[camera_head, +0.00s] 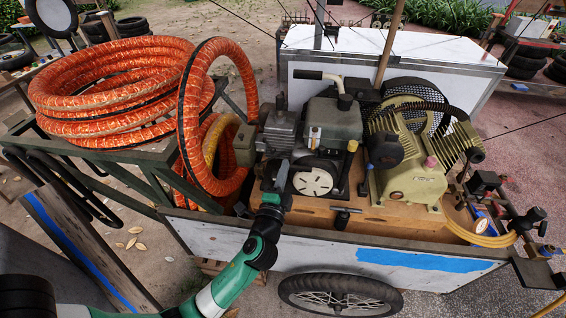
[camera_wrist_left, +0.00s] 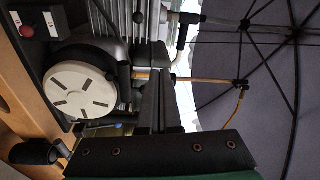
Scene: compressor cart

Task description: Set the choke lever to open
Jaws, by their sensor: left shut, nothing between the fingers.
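The engine (camera_head: 335,122) stands on a wooden board on the cart. Its front has a round white slotted recoil cover (camera_head: 312,182), which also shows at the left of the left wrist view (camera_wrist_left: 80,103). I cannot pick out the choke lever with certainty in either view. My left gripper (camera_head: 281,168) reaches up in front of the engine, just left of the recoil cover. In the left wrist view its fingers (camera_wrist_left: 160,85) are together with nothing between them, and they hide part of the engine behind. My right gripper is not in view.
An orange hose coil (camera_head: 115,75) lies on a rack at the left, and one loop hangs close to my left arm. The beige compressor pump (camera_head: 413,185) stands right of the engine. A black T-handle (camera_head: 345,211) sticks out below the recoil cover. A white chest (camera_head: 420,65) stands behind.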

